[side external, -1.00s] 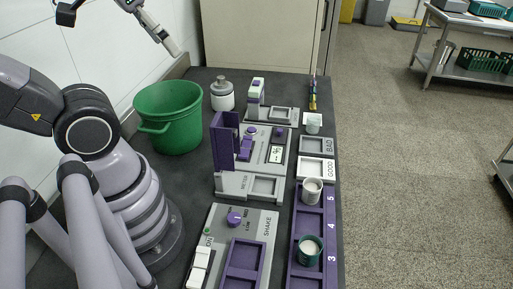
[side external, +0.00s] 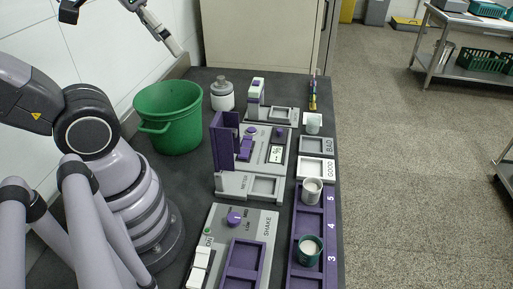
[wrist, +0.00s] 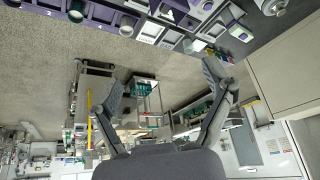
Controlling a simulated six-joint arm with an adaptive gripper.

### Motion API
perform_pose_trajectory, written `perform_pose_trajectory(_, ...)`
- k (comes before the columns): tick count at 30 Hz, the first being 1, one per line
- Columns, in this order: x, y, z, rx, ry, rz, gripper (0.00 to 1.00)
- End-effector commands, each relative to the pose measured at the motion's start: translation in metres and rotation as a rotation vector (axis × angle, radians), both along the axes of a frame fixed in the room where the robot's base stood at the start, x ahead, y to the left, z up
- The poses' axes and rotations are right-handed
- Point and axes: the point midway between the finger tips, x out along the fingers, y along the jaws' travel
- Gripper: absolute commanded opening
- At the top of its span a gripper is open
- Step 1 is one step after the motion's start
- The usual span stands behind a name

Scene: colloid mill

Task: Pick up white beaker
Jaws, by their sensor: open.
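A white beaker (side external: 312,191) with white contents stands upright in the purple numbered rack (side external: 296,268), at the slot marked 5. It also shows near the top left of the wrist view (wrist: 127,27). A green beaker (side external: 308,252) with white contents stands in the same rack, nearer the camera. My gripper (wrist: 162,80) is open and empty, its two fingers spread wide in the wrist view. In the side external view it is high at the top left, partly cut off, far from the beaker.
A small white cup (side external: 313,123) stands behind the BAD tray (side external: 316,146) and the GOOD tray (side external: 315,168). A green bucket (side external: 168,117), a grey-lidded jar (side external: 222,95), and a purple upright panel (side external: 223,141) stand left of the rack. A shake station (side external: 238,247) lies in front.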

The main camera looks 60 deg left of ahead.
Motion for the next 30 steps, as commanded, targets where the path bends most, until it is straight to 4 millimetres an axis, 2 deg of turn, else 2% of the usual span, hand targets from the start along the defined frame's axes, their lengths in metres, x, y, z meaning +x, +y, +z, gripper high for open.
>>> perform_pose_trajectory(5, 0.03, 0.003, -0.01, 0.14, 0.159, -0.137, 0.81)
perform_pose_trajectory(10, 0.08, 0.001, -0.033, 0.385, 0.372, -0.372, 0.81)
perform_pose_trajectory(14, 0.121, -0.01, -0.059, 0.587, 0.516, -0.566, 0.81)
perform_pose_trajectory(20, 0.18, -0.045, -0.117, 0.917, 0.7, -0.88, 0.81)
perform_pose_trajectory(24, 0.212, -0.08, -0.171, 1.162, 0.797, -1.108, 0.81)
perform_pose_trajectory(30, 0.234, -0.13, -0.255, 1.495, 0.881, -1.403, 0.81)
